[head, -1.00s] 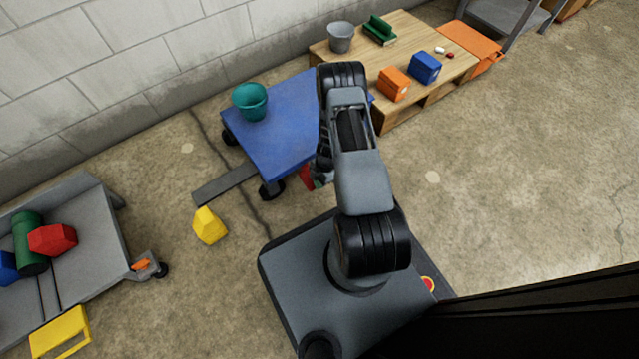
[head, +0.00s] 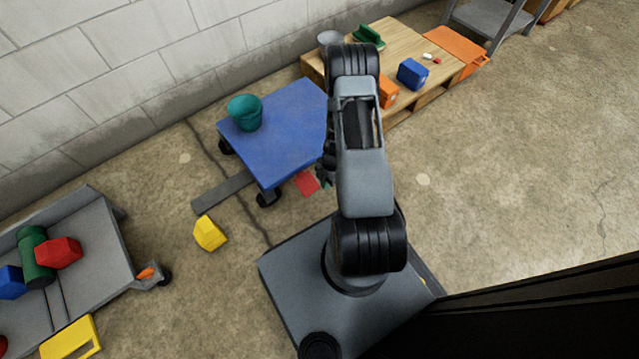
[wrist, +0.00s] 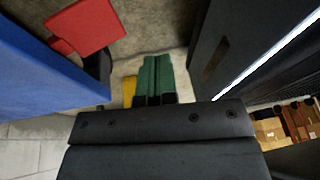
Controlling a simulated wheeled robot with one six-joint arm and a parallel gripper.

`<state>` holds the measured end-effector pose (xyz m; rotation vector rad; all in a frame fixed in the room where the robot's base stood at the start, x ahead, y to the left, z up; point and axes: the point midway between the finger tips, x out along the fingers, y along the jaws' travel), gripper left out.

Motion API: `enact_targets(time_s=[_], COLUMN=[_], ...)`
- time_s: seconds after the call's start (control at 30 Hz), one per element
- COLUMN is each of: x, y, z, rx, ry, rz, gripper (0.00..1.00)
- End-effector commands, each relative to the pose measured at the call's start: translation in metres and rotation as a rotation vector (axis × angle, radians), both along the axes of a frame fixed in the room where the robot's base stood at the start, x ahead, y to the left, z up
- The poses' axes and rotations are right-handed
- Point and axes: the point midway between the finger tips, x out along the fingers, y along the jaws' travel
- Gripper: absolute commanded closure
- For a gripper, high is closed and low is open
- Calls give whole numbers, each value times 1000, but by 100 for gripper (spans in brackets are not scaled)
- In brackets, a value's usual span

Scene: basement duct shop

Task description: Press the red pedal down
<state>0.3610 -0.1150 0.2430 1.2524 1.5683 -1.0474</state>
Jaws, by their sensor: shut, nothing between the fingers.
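The red pedal (head: 306,183) is a flat red plate low at the near edge of the blue platform cart (head: 285,125), beside a black caster. The pedal also shows in the wrist view (wrist: 88,27), at the upper left next to the cart's blue side. My gripper (head: 324,181) is just right of the pedal in the head view, partly hidden by my arm. In the wrist view its green fingers (wrist: 156,76) are together and empty. They are apart from the pedal in that picture; the height between them is hard to tell.
A teal bucket (head: 245,113) stands on the blue cart. A yellow block (head: 210,233) lies on the floor to the left. A grey cart (head: 95,255) with coloured pieces stands at far left. A wooden pallet (head: 440,50) holds boxes at the back. Floor at right is clear.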

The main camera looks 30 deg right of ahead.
Motion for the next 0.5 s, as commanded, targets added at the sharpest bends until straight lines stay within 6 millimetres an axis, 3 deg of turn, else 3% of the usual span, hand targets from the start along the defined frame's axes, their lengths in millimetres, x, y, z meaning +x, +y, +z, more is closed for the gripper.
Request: enact_targets(time_s=[0.2, 0.5], x=[-10, -13], y=[-8, -11], z=[21, 25], rx=[0, 0], ry=[0, 1], rz=[-1, -2], gripper=[100, 100])
